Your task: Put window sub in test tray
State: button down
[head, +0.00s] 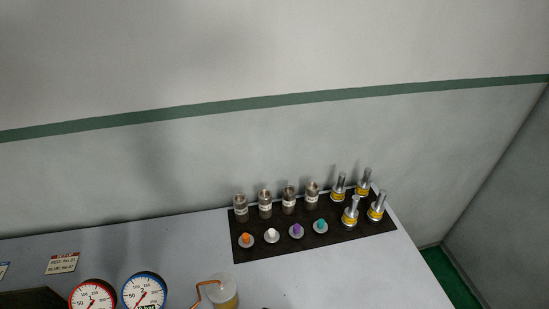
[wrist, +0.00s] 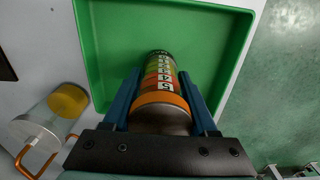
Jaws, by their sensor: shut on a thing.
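In the wrist view my gripper (wrist: 160,78) has its two blue fingers shut on a dark cylinder with coloured, numbered bands and an orange ring, which looks like the window sub (wrist: 160,98). The cylinder lies lengthwise between the fingers, its far end pointing into the green tray (wrist: 205,30), which looks like the test tray. The cylinder is over the tray's floor; I cannot tell whether it touches it. The near part of the tray is hidden by my gripper. Neither the tray, the cylinder nor my gripper shows in the head view.
A clear jar with a yellow end and a copper tube (wrist: 42,122) stands left of the tray; it also shows in the head view (head: 224,293). A black mat (head: 285,247) holds several bottles, coloured knobs and metal fittings. Two gauges (head: 144,291) are at lower left. Green floor lies right.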

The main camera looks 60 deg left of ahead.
jog(key=shift+f, duration=0.15)
jog(key=shift+c, duration=1)
grip_release()
notch_tip(320, 180, up, 12)
jog(key=shift+r+b, duration=0.2)
jog(key=shift+b, duration=0.1)
jog(key=shift+w, duration=0.1)
